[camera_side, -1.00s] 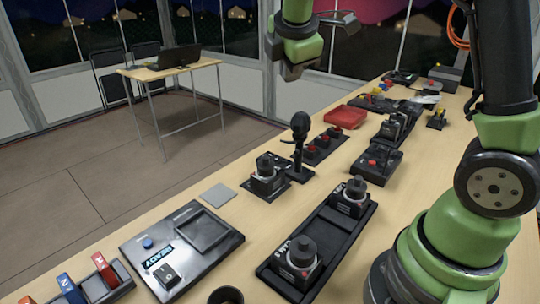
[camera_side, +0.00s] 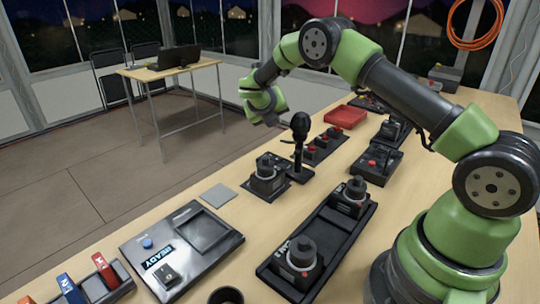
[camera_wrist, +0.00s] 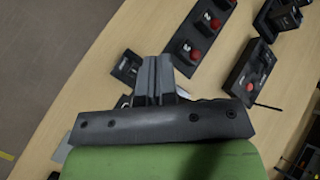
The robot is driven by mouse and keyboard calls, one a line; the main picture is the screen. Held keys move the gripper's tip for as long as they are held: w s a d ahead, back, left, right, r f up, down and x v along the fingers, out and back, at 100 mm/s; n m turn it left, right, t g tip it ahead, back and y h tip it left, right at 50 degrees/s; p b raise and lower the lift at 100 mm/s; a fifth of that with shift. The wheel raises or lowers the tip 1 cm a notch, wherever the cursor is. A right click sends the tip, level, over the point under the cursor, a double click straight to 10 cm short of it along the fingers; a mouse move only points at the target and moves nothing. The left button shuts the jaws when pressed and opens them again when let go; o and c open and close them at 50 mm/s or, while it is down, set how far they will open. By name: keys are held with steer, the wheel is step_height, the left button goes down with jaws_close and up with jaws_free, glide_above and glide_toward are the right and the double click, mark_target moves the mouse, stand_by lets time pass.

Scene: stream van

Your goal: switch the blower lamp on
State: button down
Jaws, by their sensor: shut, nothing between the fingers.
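My gripper (camera_side: 274,119) is shut and empty, above the far-left edge of the long table in the side view, behind the black upright microphone-like piece (camera_side: 299,128). In the wrist view its closed fingers (camera_wrist: 155,75) hide part of a dark piece below. A black strip with several red buttons (camera_side: 328,143) lies just right of the gripper; it also shows in the wrist view (camera_wrist: 197,35) with white marks. A separate black box with a red part (camera_side: 377,160) also shows in the wrist view (camera_wrist: 252,76). I cannot tell which control or lamp is the blower's.
Black boxes with round knobs (camera_side: 267,172) stand near the middle. A black tray (camera_side: 330,232) holds two more. A READY panel (camera_side: 180,250) and colored levers (camera_side: 70,285) are at the front left. A red tray (camera_side: 345,116) lies behind the strip.

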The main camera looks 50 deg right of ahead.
mark_target(269, 155)
steer(key=shift+w+f, duration=0.2)
steer(key=shift+f, duration=1.25)
steer(key=shift+w+f, duration=0.2)
steer(key=shift+f, duration=1.25)
steer(key=shift+w+f, duration=0.2)
steer(key=shift+f, duration=1.25)
steer(key=shift+f, duration=0.15)
steer(key=shift+f, duration=0.25)
